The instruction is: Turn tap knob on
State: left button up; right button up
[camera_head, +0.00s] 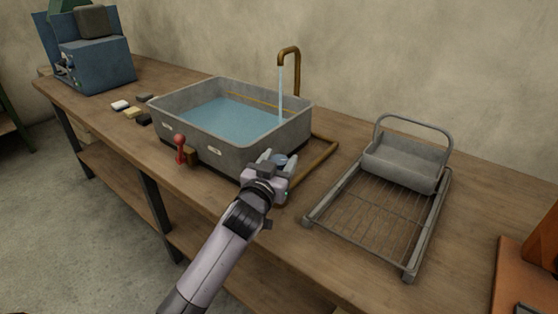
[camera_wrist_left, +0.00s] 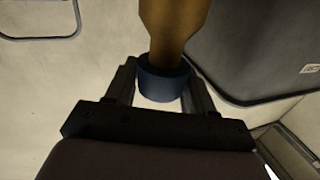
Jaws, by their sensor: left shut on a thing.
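The blue tap knob (camera_head: 281,159) is beside the near right corner of the grey sink (camera_head: 232,154), on the end of a brown pipe (camera_head: 315,170). My left gripper (camera_head: 279,162) is at the knob. In the left wrist view, the gripper (camera_wrist_left: 161,86) is shut on the dark blue knob (camera_wrist_left: 163,84), with one finger on each side. The pipe (camera_wrist_left: 175,25) runs away from it. The brown tap spout (camera_head: 297,62) curves over the sink, and a stream of water (camera_head: 281,96) falls from it into the basin. My right gripper is not in view.
A red-handled lever (camera_head: 181,148) stands at the sink's front. Small blocks (camera_head: 132,112) and a blue machine (camera_head: 97,65) are on the left.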

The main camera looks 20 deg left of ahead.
pick_arm(q)
jog(key=shift+a+r+m+g+h+p, duration=0.15)
jog(key=shift+m+h+p, duration=0.5)
jog(key=shift+h+p, duration=0.35)
jog(key=shift+r+m+g+h+p, duration=0.15)
jog(key=shift+m+h+p, duration=0.6)
jog(key=shift+p, duration=0.4)
jog(key=shift+f+m+g+h+p, duration=0.25)
jog(key=shift+m+g+h+p, duration=0.35)
jog(key=shift+h, duration=0.65)
jog(key=shift+f+m+h, duration=0.1)
jog(key=shift+m+h, duration=0.5)
jog(key=shift+h, duration=0.3)
jog(key=shift+m+g+h, duration=0.3)
jog(key=shift+g+h, duration=0.1)
jog(key=shift+g, duration=0.1)
jog(key=o, duration=0.9)
jog(key=shift+o, duration=0.2)
jog(key=v, duration=0.7)
